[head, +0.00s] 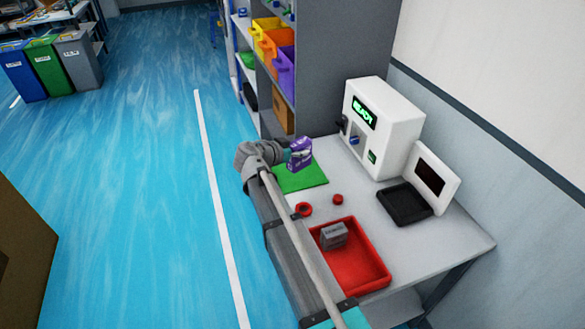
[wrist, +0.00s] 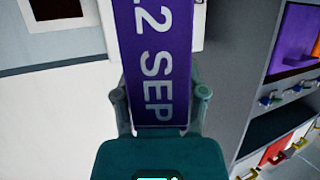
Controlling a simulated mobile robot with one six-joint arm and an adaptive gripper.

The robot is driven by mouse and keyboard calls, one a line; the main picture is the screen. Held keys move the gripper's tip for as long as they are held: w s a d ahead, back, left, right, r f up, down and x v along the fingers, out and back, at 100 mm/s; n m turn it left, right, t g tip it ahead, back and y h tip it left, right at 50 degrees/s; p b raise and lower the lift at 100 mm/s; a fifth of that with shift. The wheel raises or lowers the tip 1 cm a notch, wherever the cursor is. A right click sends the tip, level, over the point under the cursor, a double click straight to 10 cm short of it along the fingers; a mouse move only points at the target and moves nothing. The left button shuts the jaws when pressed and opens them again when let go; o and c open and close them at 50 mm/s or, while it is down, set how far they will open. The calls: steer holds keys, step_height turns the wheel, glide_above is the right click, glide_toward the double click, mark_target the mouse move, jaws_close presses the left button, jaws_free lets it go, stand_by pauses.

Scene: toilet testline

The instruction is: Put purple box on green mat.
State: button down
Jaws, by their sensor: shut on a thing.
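The purple box (head: 301,153) has white print and is held up by my gripper (head: 287,155) in the head view, over the far part of the green mat (head: 306,178). In the wrist view the purple box (wrist: 155,62) sits between the two fingers of my gripper (wrist: 160,100), its lettered purple face toward the camera. My gripper is shut on it. The green mat lies flat on the grey table, with part of it hidden behind my arm. The box appears to be above the mat; the exact height is hard to tell.
A white machine (head: 380,125) with a green display stands right of the mat. A black tray (head: 405,204) and a red tray (head: 378,273) holding a grey box (head: 334,235) are nearer. Small red parts (head: 304,209) lie beside the mat. A shelf (head: 340,60) with bins stands behind.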

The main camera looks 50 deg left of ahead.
steer(key=w+a+f+b, duration=0.7)
steer(key=a+f+b, duration=0.2)
steer(key=a, duration=0.2)
steer(key=shift+w, duration=0.2)
stand_by(0.4)
steer(key=shift+f, duration=0.1)
steer(key=f+b, duration=0.4)
steer(key=shift+w+a, duration=0.2)
steer(key=shift+a, duration=0.1)
stand_by(0.6)
